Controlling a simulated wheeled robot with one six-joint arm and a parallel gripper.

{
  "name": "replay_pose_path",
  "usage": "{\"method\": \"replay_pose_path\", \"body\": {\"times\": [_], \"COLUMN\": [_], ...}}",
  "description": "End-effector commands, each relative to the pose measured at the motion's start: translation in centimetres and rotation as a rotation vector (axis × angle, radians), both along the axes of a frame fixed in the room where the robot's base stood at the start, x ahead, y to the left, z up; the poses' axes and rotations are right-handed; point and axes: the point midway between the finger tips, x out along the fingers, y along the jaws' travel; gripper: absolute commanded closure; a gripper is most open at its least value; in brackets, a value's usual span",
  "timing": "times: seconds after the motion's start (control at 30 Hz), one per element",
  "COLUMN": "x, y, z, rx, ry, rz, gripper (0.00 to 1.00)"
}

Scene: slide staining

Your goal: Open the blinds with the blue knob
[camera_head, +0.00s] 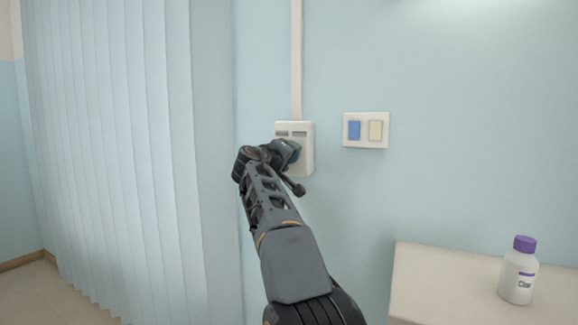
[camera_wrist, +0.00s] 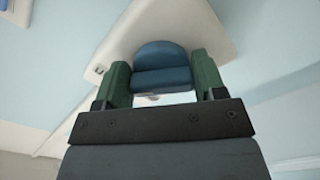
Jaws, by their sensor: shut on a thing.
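The blue knob (camera_wrist: 162,68) sits on a white wall box and shows between my gripper's green fingers in the wrist view. My gripper (camera_wrist: 164,82) is shut on the knob, one finger on each side. In the head view my gripper (camera_head: 290,152) reaches the white wall box (camera_head: 307,135) and hides the knob. The box has two small grey labels at its top. The vertical blinds (camera_head: 120,150) hang at the left, with their pale slats forming a closed surface.
A switch plate (camera_head: 383,117) with a blue and a cream rocker is on the wall right of the box. A white conduit (camera_head: 297,60) runs up from the box. A white bottle with a purple cap (camera_head: 518,275) stands on a pale counter (camera_head: 440,262) at lower right.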

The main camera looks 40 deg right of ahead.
Motion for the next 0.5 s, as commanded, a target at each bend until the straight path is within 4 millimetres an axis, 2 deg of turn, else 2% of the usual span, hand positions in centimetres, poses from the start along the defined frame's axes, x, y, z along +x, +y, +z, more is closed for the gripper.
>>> {"method": "replay_pose_path", "body": {"times": [0.03,0.5], "x": [0.14,0.32], "y": [0.09,0.18], "z": [-0.53,-0.56], "rx": [0.023,0.179], "ry": [-0.037,-0.325], "rz": [0.002,0.001], "gripper": [0.60,0.60]}}
